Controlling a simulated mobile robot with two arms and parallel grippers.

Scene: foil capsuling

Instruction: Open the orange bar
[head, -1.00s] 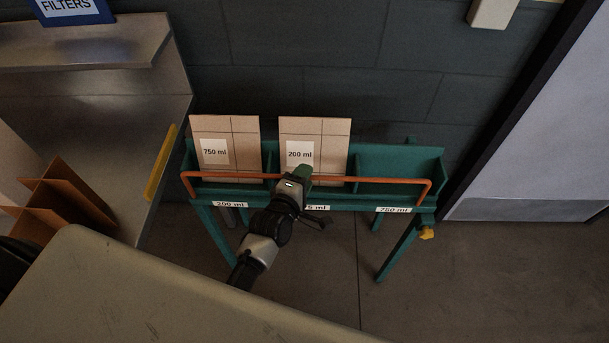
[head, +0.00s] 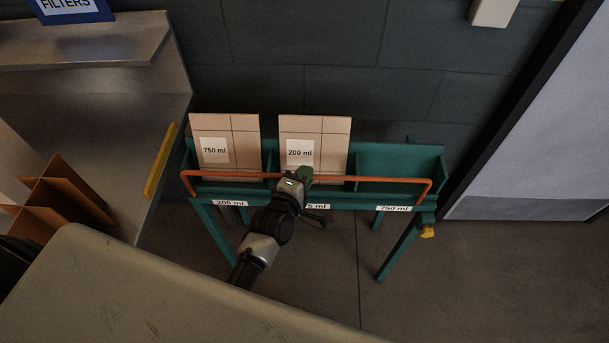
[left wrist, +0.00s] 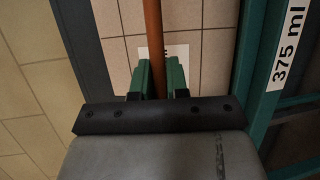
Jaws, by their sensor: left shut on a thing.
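The orange bar (head: 394,179) runs across the front of the green rack (head: 318,202), level, with its ends bent down at both sides of the rack. In the head view my left gripper (head: 302,175) is at the middle of the bar. In the left wrist view the orange bar (left wrist: 153,45) passes between the green fingers of my left gripper (left wrist: 160,75), which is shut on it. Two tan cartons stand behind the bar, one labelled 750 ml (head: 224,141) and one labelled 200 ml (head: 315,143). My right gripper is not in view.
The rack's right compartment (head: 400,162) is empty. A yellow knob (head: 427,233) sits low on the rack's right side. A metal bench (head: 125,115) with a yellow edge strip stands at left. Brown dividers (head: 62,195) stand at lower left. The floor right of the rack is clear.

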